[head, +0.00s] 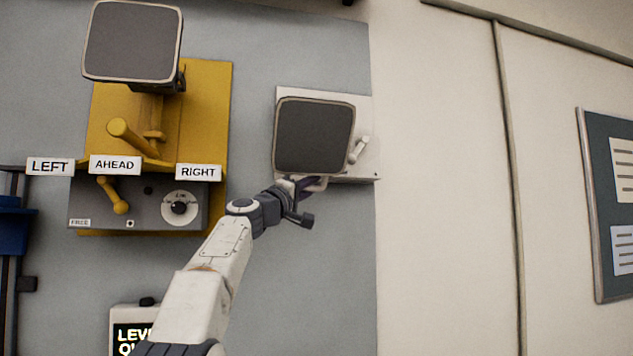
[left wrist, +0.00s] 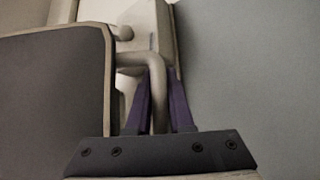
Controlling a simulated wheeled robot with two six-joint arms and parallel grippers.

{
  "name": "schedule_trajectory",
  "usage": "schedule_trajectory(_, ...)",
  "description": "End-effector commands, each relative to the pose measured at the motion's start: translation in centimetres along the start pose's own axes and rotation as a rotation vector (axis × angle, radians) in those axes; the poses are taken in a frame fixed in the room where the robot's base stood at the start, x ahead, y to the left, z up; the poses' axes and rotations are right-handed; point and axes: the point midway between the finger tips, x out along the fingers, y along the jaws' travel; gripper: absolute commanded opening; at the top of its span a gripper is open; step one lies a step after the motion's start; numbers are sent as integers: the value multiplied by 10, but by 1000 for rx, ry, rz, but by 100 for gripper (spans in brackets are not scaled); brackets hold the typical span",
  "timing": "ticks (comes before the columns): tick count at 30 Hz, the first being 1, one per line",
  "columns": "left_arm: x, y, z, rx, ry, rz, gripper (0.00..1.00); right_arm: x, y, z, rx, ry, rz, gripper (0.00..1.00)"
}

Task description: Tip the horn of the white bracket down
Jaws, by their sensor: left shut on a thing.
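The white bracket (head: 366,105) is fixed to the grey wall panel. Its horn (head: 314,135), with a dark square face and pale rim, faces outward in front of the plate. In the left wrist view the horn (left wrist: 55,100) fills the left side. My left gripper (head: 308,184) is just under the horn's lower edge. In the left wrist view its purple fingers (left wrist: 162,100) are shut on a pale bent handle (left wrist: 138,60) beside the horn. The horn hides much of the bracket's joint. My right gripper is in neither view.
A small pale lever (head: 359,149) sticks out at the bracket's right. To the left, a yellow bracket (head: 210,100) carries another horn (head: 131,41), above LEFT, AHEAD and RIGHT labels and a grey control box (head: 85,205). The wall right of the white bracket is bare up to a notice board (head: 597,190).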

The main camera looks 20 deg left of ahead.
Motion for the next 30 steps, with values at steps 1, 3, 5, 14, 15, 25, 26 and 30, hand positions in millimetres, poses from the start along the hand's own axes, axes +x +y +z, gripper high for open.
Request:
schedule_trajectory(1, 0, 4, -2, 4, 4, 7, 0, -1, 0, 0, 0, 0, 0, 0)
schedule_trajectory(3, 1, 4, -2, 5, 4, 7, 0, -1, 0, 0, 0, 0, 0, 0)
schedule_trajectory(5, 1, 3, -3, 5, 5, 8, 0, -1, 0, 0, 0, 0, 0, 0)
schedule_trajectory(14, 1, 5, -3, 5, 8, 10, 0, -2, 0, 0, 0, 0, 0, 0)
schedule_trajectory(15, 1, 6, -3, 5, 8, 10, 24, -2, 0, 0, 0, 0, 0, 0)
schedule_trajectory(25, 0, 2, -3, 4, 5, 7, 49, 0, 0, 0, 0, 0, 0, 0)
schedule_trajectory(26, -1, 2, -3, 4, 5, 6, 49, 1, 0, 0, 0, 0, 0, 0)
schedule_trajectory(30, -12, -1, -2, 6, 6, 7, 49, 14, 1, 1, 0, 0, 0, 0)
